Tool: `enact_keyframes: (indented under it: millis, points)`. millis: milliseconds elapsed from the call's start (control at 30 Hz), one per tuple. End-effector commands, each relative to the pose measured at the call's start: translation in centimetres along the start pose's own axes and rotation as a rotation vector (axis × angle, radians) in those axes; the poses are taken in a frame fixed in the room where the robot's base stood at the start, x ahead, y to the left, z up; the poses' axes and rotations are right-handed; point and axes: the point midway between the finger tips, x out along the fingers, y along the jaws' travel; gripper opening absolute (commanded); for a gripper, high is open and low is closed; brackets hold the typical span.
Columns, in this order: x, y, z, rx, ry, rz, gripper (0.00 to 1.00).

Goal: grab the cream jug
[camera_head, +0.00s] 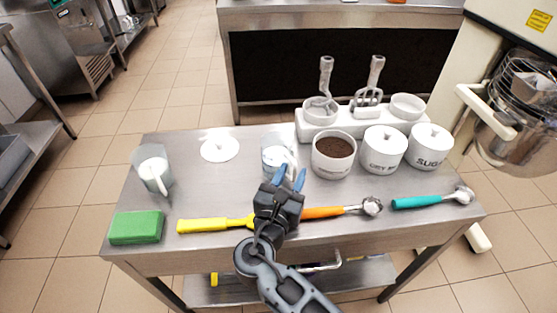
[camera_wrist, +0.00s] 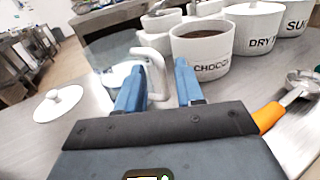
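A clear jug with white contents (camera_head: 272,152) stands on the steel table, partly hidden behind my gripper. In the wrist view this jug (camera_wrist: 118,70) shows a pale upright handle (camera_wrist: 158,62). My gripper (camera_head: 289,176) is open, and its two blue fingers (camera_wrist: 160,85) are spread on either side of the handle. I cannot tell whether either finger touches it. A second clear vessel with white contents (camera_head: 154,172) stands at the table's left. I see no label on either to tell which holds cream.
A chocolate tub (camera_head: 333,170), a dry-goods tub (camera_head: 384,162) and a sugar tub (camera_head: 428,158) stand to the right. A white lid (camera_head: 220,149) lies left of the jug. Yellow (camera_head: 205,225), orange (camera_head: 322,212) and teal (camera_head: 415,202) handled tools and a green sponge (camera_head: 136,228) line the front.

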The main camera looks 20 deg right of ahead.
Motion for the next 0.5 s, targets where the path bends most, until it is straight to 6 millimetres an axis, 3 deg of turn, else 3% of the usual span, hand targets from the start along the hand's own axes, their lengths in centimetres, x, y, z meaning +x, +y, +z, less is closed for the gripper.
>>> enact_keyframes:
  millis: [367, 500]
  points:
    - [-0.02, -0.01, 0.00, 0.000, 0.000, 0.000, 0.00]
    - [-0.02, -0.01, 0.00, 0.000, 0.000, 0.000, 0.00]
